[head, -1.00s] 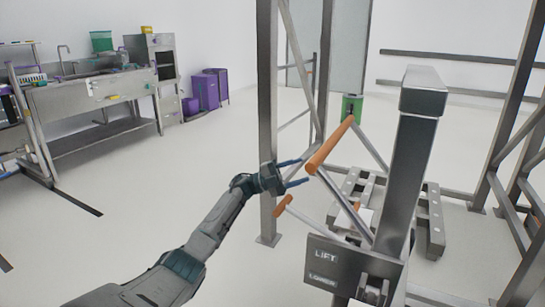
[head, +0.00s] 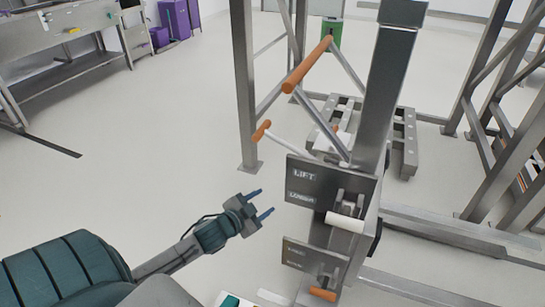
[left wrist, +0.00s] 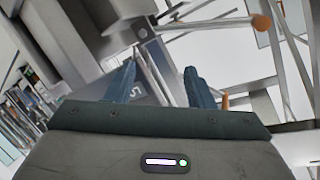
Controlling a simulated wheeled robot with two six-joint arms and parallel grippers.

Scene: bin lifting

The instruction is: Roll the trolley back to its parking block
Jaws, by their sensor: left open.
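The trolley I take to be the grey steel column unit (head: 378,95) with a long orange push bar (head: 307,65). Its plates read LIFT and LOWER (head: 330,183); a smaller orange grip (head: 261,131) sticks out left. My left gripper (head: 264,202) is open and empty, left of the plates and below the orange bar, apart from them. In the left wrist view its blue fingers (left wrist: 160,85) stand spread, with grey metal parts and an orange-ended bar (left wrist: 262,22) beyond. My right gripper is not in view. I cannot pick out the parking block surely; a slotted grey metal base (head: 403,135) lies behind the column.
Steel frame posts stand left (head: 244,90) and right (head: 480,75) of the column. A white lever (head: 345,222) and an orange-tipped one (head: 322,294) project from the plates. A green box (head: 328,33) is behind. A steel bench (head: 70,55) and purple bins (head: 175,18) stand far left.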

